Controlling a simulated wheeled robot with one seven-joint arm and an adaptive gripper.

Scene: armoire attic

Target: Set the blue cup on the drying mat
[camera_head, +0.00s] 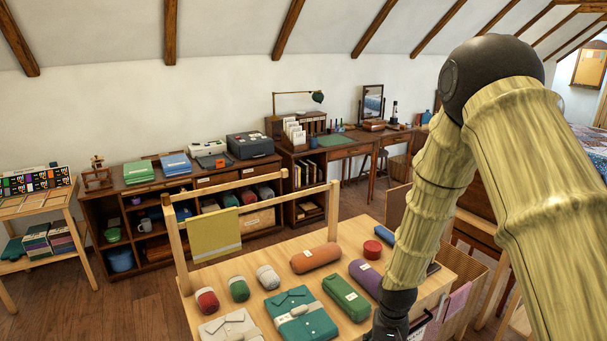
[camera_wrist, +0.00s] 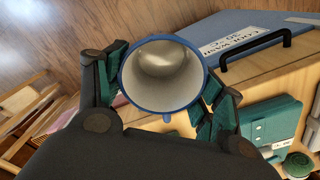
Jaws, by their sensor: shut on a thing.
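The blue cup (camera_wrist: 162,105) is between the fingers of my gripper (camera_wrist: 163,82) in the wrist view. Its blue rim and pale, empty-looking inside face the camera. The green-padded fingers press on its left and right sides, so the gripper is shut on it. I cannot pick out the drying mat for certain; a flat green mat (camera_head: 334,140) lies on the far desk.
The wrist view shows a blue labelled panel (camera_wrist: 235,35) and a black handle (camera_wrist: 262,55).

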